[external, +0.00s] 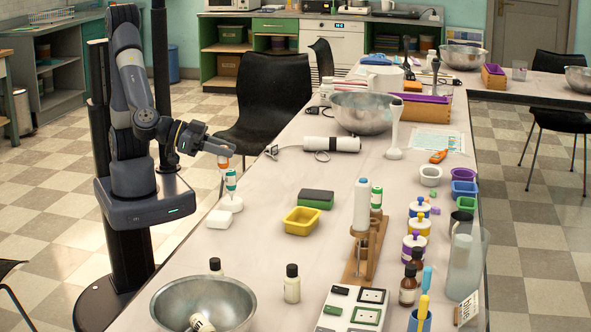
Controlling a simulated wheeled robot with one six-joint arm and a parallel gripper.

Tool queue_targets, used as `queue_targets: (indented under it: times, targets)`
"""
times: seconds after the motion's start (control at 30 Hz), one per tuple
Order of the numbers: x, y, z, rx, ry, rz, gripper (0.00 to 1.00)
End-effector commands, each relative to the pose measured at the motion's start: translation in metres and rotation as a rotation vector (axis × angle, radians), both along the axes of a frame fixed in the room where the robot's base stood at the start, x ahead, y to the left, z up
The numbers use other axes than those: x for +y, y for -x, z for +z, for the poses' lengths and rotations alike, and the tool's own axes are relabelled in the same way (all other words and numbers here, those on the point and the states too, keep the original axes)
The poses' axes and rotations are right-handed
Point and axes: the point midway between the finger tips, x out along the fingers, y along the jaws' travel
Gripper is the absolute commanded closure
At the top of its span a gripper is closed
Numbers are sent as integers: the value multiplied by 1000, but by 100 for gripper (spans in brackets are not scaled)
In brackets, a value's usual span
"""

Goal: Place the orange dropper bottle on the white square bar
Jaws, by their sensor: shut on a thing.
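My gripper (221,150) is at the left side of the table, pointing right and slightly down. It is shut on the orange dropper bottle (223,162), which hangs above the tabletop. Only a small orange part of the bottle shows clearly; its upper part is hidden by the fingers. The white square bar (217,219) lies flat near the table's left edge, below the held bottle in the picture. The bottle and the bar are apart.
A green-labelled dropper bottle (231,181) stands close beside the held bottle in the picture, above a white round base (230,204). A yellow tray (302,221) and a green sponge-like block (316,199) lie to the right. A metal bowl (240,300) stands in front.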

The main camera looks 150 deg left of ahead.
Motion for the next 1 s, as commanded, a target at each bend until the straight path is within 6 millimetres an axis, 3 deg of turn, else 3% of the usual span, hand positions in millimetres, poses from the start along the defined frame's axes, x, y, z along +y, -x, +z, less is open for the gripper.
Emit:
queue_targets:
  times: [0.2, 0.5, 0.67, 0.9, 1.0]
  targets:
    - [-9, 26, -11, 1, -8, -2, 97]
    - [-10, 27, -64, 4, -10, -2, 97]
    - [-10, 27, -73, 2, -9, -1, 97]
    - [-9, 27, -106, 4, -10, -1, 97]
    - [-10, 27, -106, 0, -10, -2, 97]
